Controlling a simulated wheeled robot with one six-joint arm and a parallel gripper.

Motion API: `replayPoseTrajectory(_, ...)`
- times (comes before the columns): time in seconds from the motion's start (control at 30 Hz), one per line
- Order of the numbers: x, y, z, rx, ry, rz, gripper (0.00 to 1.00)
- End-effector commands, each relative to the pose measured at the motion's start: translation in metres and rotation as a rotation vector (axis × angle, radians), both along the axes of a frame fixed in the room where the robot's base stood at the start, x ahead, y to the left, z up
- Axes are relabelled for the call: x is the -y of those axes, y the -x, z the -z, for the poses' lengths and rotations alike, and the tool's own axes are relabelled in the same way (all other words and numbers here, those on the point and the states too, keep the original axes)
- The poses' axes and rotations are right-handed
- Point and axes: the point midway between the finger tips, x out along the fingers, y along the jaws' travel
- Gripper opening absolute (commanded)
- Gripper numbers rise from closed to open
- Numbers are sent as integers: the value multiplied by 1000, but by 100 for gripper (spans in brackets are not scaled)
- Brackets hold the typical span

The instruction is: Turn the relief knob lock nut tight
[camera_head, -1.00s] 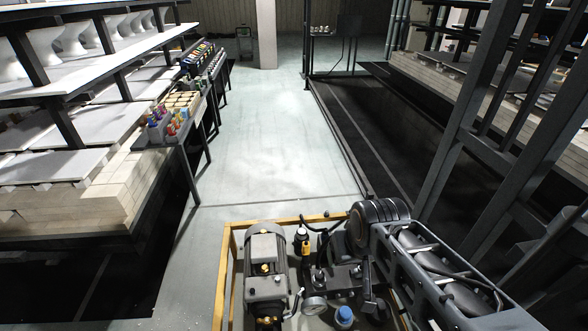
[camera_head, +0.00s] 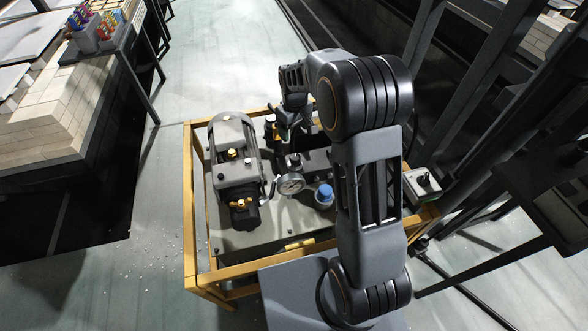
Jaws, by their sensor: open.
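The hydraulic power unit stands in a yellow frame (camera_head: 196,235) in the head view, with a grey motor (camera_head: 232,145) on its left. A small dark knob (camera_head: 293,161) stands on the valve block just behind the round pressure gauge (camera_head: 291,183); it looks like the relief knob. Its lock nut is too small to make out. My gripper (camera_head: 285,133) is open and points down over the back of the unit, just beyond the dark knob. My wrist and forearm partly hide that area. I cannot tell whether the fingers touch anything.
A blue cap (camera_head: 324,194) is right of the gauge. A switch box (camera_head: 422,184) is at the frame's right edge, near dark uprights. Brick stacks (camera_head: 60,120) and a table with colored items (camera_head: 97,30) are at left. Floor between is clear.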

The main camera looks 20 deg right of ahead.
Motion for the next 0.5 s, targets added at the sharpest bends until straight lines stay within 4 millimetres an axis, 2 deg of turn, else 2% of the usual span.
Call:
replayPoseTrajectory(0.03,0,-4,13,-6,1,-10,74)
replayPoseTrajectory(0.27,0,-12,37,-18,1,-30,74)
replayPoseTrajectory(0.5,0,-11,80,-21,1,-30,74)
